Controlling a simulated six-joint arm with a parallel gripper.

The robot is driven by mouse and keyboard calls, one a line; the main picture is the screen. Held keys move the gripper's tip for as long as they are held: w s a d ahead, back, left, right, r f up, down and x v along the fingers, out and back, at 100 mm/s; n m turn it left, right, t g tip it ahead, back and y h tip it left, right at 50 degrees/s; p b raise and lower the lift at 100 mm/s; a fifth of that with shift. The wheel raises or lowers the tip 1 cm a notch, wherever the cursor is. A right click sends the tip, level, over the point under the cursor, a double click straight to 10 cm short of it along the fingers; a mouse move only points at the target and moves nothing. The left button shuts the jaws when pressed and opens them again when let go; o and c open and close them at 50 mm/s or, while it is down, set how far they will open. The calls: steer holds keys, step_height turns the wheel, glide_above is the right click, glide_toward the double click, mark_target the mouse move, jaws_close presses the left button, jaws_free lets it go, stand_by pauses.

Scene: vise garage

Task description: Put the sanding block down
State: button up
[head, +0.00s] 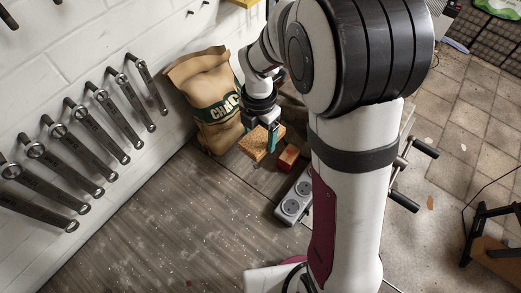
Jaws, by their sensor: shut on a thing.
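The sanding block (254,147) is a tan, cork-like block in the middle of the head view. My gripper (259,127) has teal fingers and points down over it. The fingers are shut on the block, which appears held above the wooden bench top (150,210). The gap between block and bench is hard to judge from this angle. My upper arm hides part of the area to the right.
A small red block (288,157) and a grey socket strip (293,203) lie just right of the sanding block. Several wrenches (98,130) hang on the white wall. The bench's left front is clear.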

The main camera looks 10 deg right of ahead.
mark_target(259, 163)
steer(key=shift+n, duration=0.4)
step_height(259, 163, down, 10)
steer(key=shift+f, duration=0.2)
steer(key=shift+f, duration=0.1)
steer(key=o, duration=1.2)
step_height(259, 163, up, 12)
steer(key=shift+f, duration=0.15)
steer(key=s+r+m, duration=0.1)
steer(key=m, duration=0.1)
steer(key=s+r+m, duration=0.1)
steer(key=r+m, duration=0.1)
steer(key=shift+s+d+r, duration=0.2)
steer(key=shift+s+d, duration=0.15)
steer(key=s+r+m, duration=0.2)
steer(key=s+m, duration=0.4)
steer(key=m, duration=0.3)
steer(key=s+r+m+y, duration=0.1)
steer(key=s+r+m, duration=0.1)
steer(key=s+m, duration=0.5)
steer(key=s+d+r+m, duration=0.1)
steer(key=s+m, duration=0.5)
steer(key=m, duration=0.6)
steer(key=shift+s+r+m+y, duration=0.2)
steer(key=shift+r+m+y, duration=0.15)
steer(key=shift+r, duration=0.2)
